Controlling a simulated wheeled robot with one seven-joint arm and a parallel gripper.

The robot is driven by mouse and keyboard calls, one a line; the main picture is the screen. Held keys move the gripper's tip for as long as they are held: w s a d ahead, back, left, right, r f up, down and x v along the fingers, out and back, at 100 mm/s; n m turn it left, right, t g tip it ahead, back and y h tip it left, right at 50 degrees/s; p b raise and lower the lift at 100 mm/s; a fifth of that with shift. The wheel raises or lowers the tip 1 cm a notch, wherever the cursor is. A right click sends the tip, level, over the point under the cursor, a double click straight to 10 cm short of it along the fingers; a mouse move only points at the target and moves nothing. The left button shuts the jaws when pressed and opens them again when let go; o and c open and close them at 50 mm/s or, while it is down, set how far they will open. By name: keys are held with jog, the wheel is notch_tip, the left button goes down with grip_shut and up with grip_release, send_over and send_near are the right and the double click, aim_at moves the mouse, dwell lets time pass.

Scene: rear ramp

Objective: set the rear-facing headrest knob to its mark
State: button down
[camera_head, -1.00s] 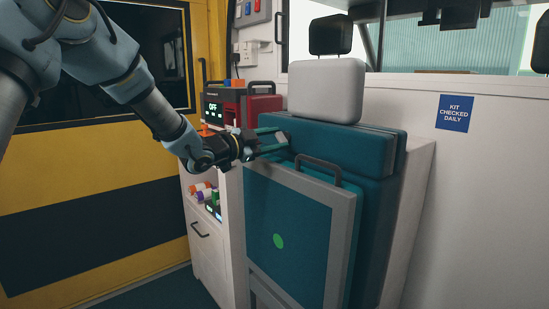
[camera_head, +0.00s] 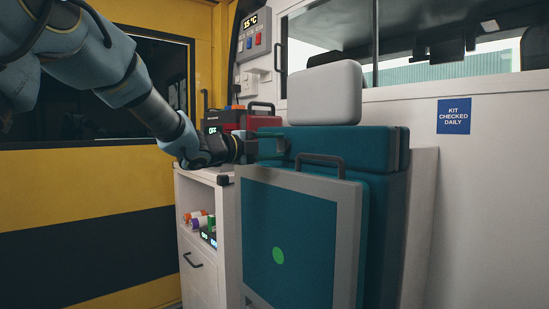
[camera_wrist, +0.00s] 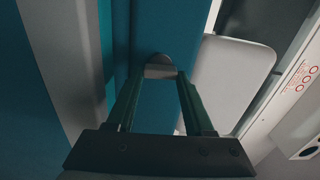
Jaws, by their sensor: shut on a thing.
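The headrest (camera_head: 325,93) is a pale grey padded block on top of the teal seat (camera_head: 330,139); it also shows in the wrist view (camera_wrist: 232,80). The knob (camera_wrist: 160,66) is a small grey piece on the teal seat back. My gripper (camera_wrist: 160,73) is shut on the knob, with one finger at each side of it. In the head view my gripper (camera_head: 275,146) reaches in from the left, level with the seat's upper part. The fingers partly hide the knob there. I cannot make out the knob's mark in either view.
A folded teal panel with a grey frame (camera_head: 350,245) and a dark handle (camera_head: 320,160) stands below my gripper. A red case (camera_head: 262,122) sits behind my wrist on a white cabinet (camera_head: 201,280). A white wall is at the right.

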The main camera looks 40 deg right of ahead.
jog(key=shift+m+b, duration=0.3)
dwell(0.4)
jog(key=shift+c, duration=1.4)
grip_release()
jog(key=a, duration=1)
jog(key=shift+w+a, duration=0.3)
jog(key=shift+a, duration=0.1)
